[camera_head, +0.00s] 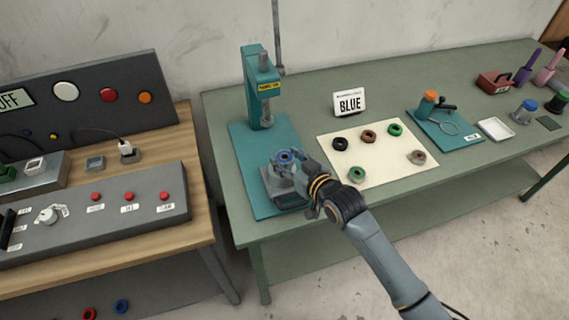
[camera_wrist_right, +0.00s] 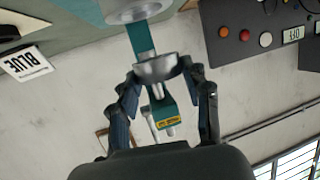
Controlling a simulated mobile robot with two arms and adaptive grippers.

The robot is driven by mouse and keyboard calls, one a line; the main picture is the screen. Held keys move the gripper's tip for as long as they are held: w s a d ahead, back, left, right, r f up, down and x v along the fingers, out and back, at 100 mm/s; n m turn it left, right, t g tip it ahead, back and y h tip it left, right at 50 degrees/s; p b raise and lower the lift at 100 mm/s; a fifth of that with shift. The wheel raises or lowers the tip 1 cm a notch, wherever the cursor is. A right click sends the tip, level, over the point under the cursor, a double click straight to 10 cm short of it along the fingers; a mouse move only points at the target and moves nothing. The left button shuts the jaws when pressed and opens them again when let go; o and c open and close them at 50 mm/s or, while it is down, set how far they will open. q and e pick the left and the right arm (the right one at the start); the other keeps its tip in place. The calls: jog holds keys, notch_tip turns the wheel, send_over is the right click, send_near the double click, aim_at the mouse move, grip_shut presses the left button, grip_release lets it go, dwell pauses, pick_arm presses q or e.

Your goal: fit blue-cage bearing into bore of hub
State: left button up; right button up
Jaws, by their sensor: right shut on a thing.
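In the right wrist view the bearing (camera_wrist_right: 156,69) is a silver ring between the two fingertips. The grey hub (camera_head: 273,183) stands on the teal press base, just under the bearing; the gripper hides part of it. A grey round part, likely the hub (camera_wrist_right: 130,9), shows at the top edge of the wrist view. I cannot tell whether the bearing touches the bore. My left gripper is out of view.
A teal press (camera_head: 256,88) stands behind the hub. On the cream mat (camera_head: 385,165) lie several rings: black, brown, green and pinkish. A "BLUE" sign (camera_head: 349,104) stands behind it. A teal tray (camera_head: 450,138) with tools is further right. A control bench (camera_head: 90,180) is left.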

aim_at(285, 159)
jog(key=shift+w+a+f, duration=0.2)
jog(key=shift+w+f, duration=0.35)
jog(key=shift+f, duration=0.1)
jog(key=shift+w+a+f, duration=0.15)
jog(key=shift+w+f, duration=0.4)
jog(key=shift+f, duration=0.05)
notch_tip(285, 159, down, 2)
jog(key=shift+f, duration=0.6)
jog(key=shift+f, duration=0.1)
jog(key=o, duration=1.3)
jog(key=shift+f, duration=0.1)
